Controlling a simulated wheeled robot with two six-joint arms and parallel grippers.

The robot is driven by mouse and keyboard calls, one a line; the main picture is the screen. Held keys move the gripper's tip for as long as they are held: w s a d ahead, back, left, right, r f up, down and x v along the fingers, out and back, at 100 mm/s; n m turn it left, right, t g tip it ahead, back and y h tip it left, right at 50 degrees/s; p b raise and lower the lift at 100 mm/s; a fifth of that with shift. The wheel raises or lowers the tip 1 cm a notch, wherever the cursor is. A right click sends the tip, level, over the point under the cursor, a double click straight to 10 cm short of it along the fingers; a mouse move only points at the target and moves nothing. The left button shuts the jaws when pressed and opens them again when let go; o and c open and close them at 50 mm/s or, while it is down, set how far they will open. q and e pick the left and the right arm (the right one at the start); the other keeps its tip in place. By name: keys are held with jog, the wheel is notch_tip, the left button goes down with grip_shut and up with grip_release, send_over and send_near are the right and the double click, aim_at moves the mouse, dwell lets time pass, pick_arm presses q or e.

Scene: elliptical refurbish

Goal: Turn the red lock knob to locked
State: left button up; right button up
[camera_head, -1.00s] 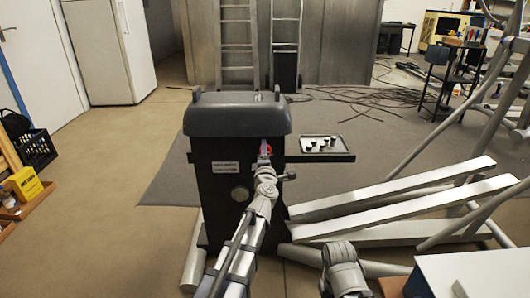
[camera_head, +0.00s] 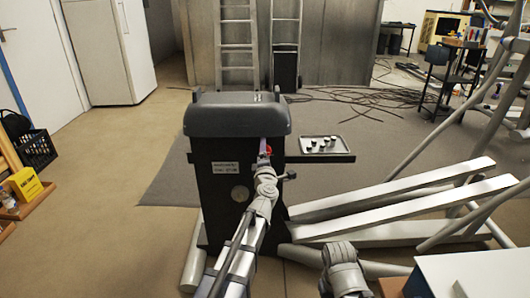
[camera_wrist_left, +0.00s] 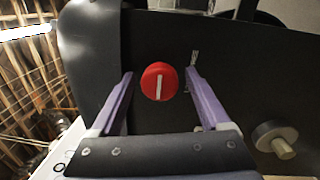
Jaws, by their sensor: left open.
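The red lock knob (camera_wrist_left: 159,82) sits on the black side of the machine housing (camera_head: 222,170). Its white mark stands nearly upright in the left wrist view. In the head view only a bit of the knob (camera_head: 269,150) shows past my gripper. My left gripper (camera_wrist_left: 159,74) is open, with one purple finger on each side of the knob and a gap on both sides. I cannot tell whether the fingertips reach the panel. In the head view the left gripper (camera_head: 264,150) is at the housing's upper right edge. My right arm shows at the bottom, its gripper not visible.
A round knob with a tan stub (camera_wrist_left: 273,140) sits on the panel to the right. A tray with several small dark parts (camera_head: 322,144) rests on a shelf right of the housing. Long pale beams (camera_head: 400,205) extend to the right.

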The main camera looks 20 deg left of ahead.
pick_arm(q)
jog(key=v, duration=0.7)
jog(key=shift+s+b, duration=0.3)
jog(key=shift+s, duration=0.1)
jog(key=shift+d+f, duration=0.1)
jog(key=shift+d, duration=0.1)
